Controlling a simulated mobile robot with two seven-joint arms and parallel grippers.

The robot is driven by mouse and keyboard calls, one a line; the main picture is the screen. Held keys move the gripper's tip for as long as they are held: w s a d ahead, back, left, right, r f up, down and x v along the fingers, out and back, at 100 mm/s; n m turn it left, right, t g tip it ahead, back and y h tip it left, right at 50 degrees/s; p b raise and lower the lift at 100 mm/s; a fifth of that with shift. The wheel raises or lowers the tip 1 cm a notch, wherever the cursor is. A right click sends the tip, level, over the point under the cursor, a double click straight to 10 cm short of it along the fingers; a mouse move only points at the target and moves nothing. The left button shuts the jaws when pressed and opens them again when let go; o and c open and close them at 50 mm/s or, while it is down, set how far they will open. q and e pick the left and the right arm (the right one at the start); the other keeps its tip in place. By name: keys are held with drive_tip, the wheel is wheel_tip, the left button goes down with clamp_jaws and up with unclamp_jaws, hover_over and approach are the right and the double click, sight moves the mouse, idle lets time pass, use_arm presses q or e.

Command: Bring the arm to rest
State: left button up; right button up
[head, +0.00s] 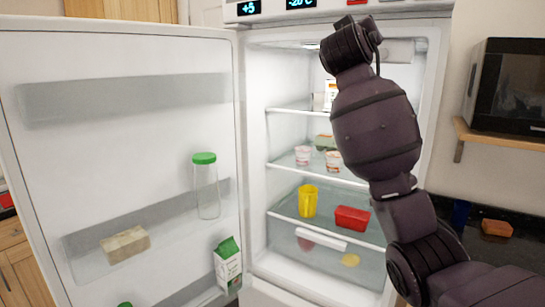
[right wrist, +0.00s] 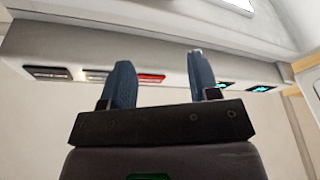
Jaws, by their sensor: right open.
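My right arm (head: 377,130) comes up from the lower right in the head view and stands in front of the open fridge. It covers part of the shelves' right side. In the right wrist view my right gripper (right wrist: 160,68) shows two blue fingers set apart, with nothing between them. The fridge's control panel (right wrist: 155,75) shows behind the fingers there. I cannot make out the fingers in the head view. My left gripper is in neither view.
The fridge door (head: 130,150) stands wide open at left, holding a green-lidded jar (head: 207,190) and a carton (head: 228,265). A yellow cup (head: 308,201) and red container (head: 352,218) sit inside the fridge (head: 257,150). A microwave (head: 508,87) stands on a shelf at right.

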drive_tip(key=a+f+n+t+y, duration=0.35)
drive_tip(key=f+y, duration=0.45)
drive_tip(key=f, duration=0.4)
drive_tip(key=s+d+f+g+y, duration=0.1)
drive_tip(key=s+d+f+y, duration=0.15)
drive_tip(key=f, duration=1.05)
drive_tip(key=s+d+f+g+y, duration=0.15)
drive_tip(key=s+f, duration=0.25)
drive_tip(key=f, duration=0.9)
drive_tip(key=s+d+f+m+g+h, duration=0.1)
drive_tip(key=s+d+f+g, duration=0.1)
drive_tip(key=s+f, duration=0.9)
drive_tip(key=s+d+f+m+g+h, duration=0.1)
drive_tip(key=s+d+f+g, duration=0.2)
drive_tip(key=s+f, duration=0.8)
drive_tip(key=s+d+f+m+g+h, duration=0.1)
drive_tip(key=s+d+f+g, duration=0.1)
drive_tip(key=s+f, duration=0.9)
wheel_tip(320, 180, down, 2)
drive_tip(key=shift+d+f+m+g+h, duration=0.25)
drive_tip(key=shift+d+m+g+h, duration=0.15)
drive_tip(key=shift+g, duration=0.2)
